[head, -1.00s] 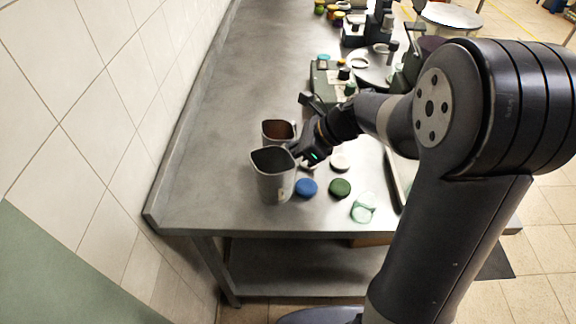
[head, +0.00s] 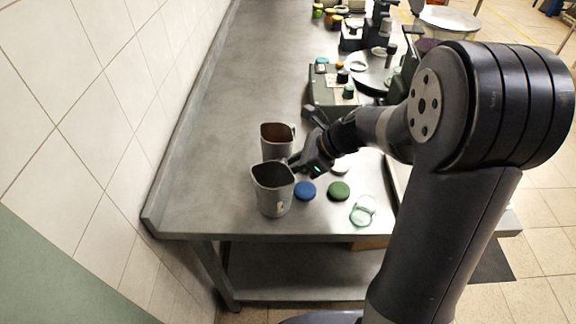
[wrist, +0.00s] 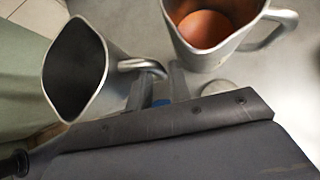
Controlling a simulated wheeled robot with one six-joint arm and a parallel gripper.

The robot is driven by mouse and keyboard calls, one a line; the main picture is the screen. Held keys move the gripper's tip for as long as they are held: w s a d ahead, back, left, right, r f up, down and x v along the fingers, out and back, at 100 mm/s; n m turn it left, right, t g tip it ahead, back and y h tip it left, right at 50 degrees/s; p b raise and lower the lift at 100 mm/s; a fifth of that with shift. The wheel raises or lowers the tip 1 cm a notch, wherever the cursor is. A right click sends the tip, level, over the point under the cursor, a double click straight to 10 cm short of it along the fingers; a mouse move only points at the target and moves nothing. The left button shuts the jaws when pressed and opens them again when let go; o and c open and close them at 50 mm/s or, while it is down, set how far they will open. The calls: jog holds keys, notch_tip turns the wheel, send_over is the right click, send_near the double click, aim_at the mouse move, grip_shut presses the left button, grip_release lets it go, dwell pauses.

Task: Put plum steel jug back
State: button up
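The steel jug with a dark inside, which I take to be the plum steel jug (head: 273,197), is upright at the near end of the grey bench. In the wrist view this jug (wrist: 103,85) is at the left, its handle pointing right toward my fingers. My gripper (head: 294,164) is at the handle; in the wrist view its fingertips (wrist: 160,88) lie on either side of the handle and look shut on it. The lower handle is hidden. The jug's base is at or very near the bench top; I cannot tell if it touches.
A second steel jug (head: 277,142) with a reddish-brown inside stands just behind. A blue lid (head: 304,190), a green lid (head: 339,190) and a clear glass piece (head: 362,210) lie to the right. A tiled wall borders the left; bench (head: 205,150) left of the jugs is clear.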

jog(key=v, duration=1)
jog(key=shift+d+r, duration=0.2)
jog(key=shift+r, duration=0.05)
jog(key=shift+s, duration=0.1)
dwell(0.7)
